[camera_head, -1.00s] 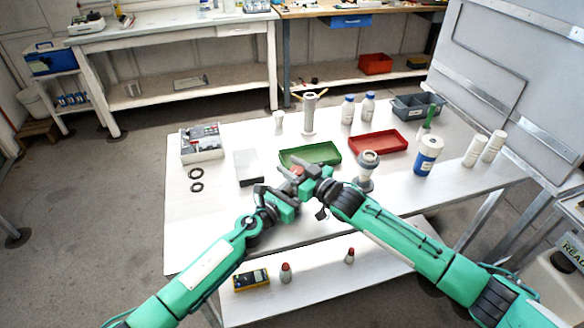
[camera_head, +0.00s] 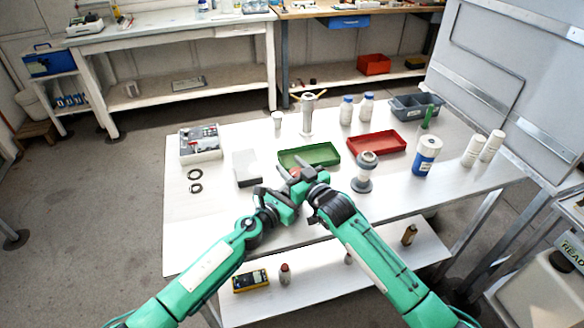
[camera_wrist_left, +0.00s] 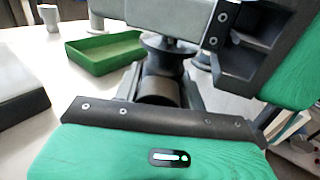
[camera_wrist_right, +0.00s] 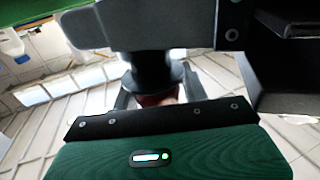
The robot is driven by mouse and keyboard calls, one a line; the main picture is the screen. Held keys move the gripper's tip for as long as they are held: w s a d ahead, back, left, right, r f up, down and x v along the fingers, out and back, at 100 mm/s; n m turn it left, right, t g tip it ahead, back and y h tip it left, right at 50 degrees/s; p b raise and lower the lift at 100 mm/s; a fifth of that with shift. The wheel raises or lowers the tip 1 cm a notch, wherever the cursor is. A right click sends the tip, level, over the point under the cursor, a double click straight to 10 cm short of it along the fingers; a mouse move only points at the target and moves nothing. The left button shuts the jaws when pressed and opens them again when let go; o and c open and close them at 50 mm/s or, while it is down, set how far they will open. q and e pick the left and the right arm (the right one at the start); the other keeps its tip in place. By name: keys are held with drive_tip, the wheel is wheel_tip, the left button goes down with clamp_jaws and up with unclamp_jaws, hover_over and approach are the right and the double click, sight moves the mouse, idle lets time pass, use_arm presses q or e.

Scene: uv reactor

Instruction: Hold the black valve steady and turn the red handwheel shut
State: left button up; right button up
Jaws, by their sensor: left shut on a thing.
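The black valve (camera_wrist_left: 160,88) is between the fingers of my left gripper (camera_wrist_left: 162,92), which is shut on it. In the head view my left gripper (camera_head: 284,198) is over the front middle of the table, and the valve is mostly hidden. The red handwheel shows as a small red patch (camera_head: 294,172) at the meeting grippers. My right gripper (camera_head: 303,184) is close against the left one, at the handwheel. In the right wrist view a dark red part of the handwheel (camera_wrist_right: 158,98) lies between its fingers; whether they press on it is unclear.
A green tray (camera_head: 322,163) lies just behind the grippers, and a red tray (camera_head: 376,144) is farther right. A grey flanged fitting (camera_head: 363,184) stands right of my right arm. A white block (camera_head: 246,168) lies to the left. The table's front left is clear.

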drive_tip(key=shift+o, duration=1.1)
drive_tip(key=shift+s+d+f, duration=0.1)
drive_tip(key=shift+d, duration=0.05)
use_arm(q)
drive_tip(key=shift+r, duration=0.1)
use_arm(e)
drive_tip(key=v, duration=1.1)
drive_tip(key=shift+s+d, duration=0.2)
drive_tip(key=shift+s, duration=0.1)
use_arm(q)
drive_tip(key=shift+w, duration=0.1)
drive_tip(key=o, duration=1.2)
drive_tip(key=shift+o, duration=0.2)
